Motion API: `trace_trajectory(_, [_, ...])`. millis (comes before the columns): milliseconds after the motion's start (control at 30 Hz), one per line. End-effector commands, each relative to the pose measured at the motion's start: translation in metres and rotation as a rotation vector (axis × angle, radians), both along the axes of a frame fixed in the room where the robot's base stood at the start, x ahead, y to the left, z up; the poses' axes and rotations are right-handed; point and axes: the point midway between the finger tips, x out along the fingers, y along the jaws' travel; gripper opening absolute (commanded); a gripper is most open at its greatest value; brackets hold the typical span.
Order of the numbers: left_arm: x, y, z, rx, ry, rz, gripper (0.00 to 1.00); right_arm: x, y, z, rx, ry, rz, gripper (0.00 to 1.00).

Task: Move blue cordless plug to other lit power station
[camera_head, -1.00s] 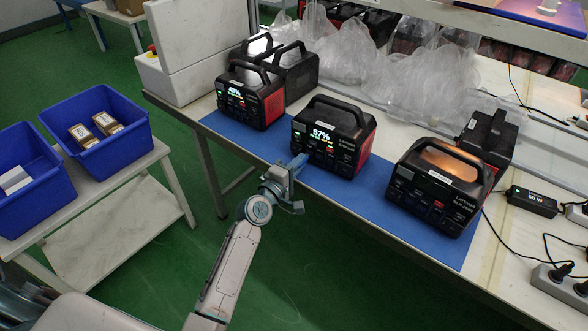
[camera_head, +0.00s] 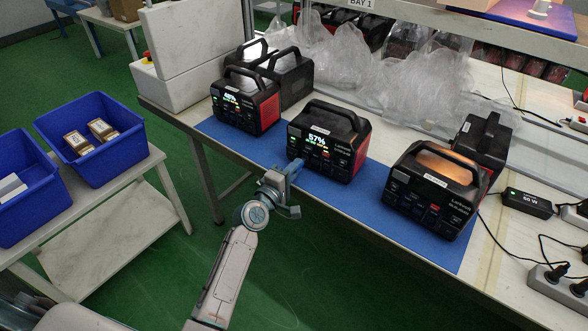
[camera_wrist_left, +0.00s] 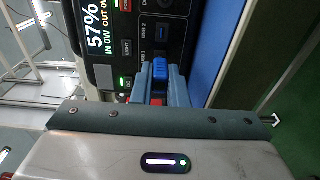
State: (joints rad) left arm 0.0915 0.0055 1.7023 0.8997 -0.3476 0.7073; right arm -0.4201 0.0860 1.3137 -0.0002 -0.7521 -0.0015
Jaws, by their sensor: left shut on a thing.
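A black and red power station (camera_head: 341,155) with a lit display reading 57% stands in the middle of the blue mat. A second lit power station (camera_head: 246,100) stands to its left, its percentage too small to read surely. My left gripper (camera_head: 296,164) is at the lower left of the 57% station's front panel. In the left wrist view, its fingers (camera_wrist_left: 160,82) are shut on the blue plug (camera_wrist_left: 160,68), which is against the panel beside the USB ports. I cannot tell how deep the plug sits. The plug is hidden in the head view. My right gripper is not in view.
An unlit power station (camera_head: 430,195) stands at the right of the blue mat (camera_head: 265,148), with others behind. Clear plastic bags (camera_head: 345,62) lie at the back. Cables and a power strip (camera_head: 560,285) are at the right. Blue bins (camera_head: 92,140) stand on a side table.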

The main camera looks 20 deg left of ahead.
Motion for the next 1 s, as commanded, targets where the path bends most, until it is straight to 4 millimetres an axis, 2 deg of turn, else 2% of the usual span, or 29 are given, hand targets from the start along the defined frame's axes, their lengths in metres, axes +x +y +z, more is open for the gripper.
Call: trace_trajectory(1000, [0.012, -0.003, 0.000, 0.000, 0.000, 0.000, 0.00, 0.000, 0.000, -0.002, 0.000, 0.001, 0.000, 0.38])
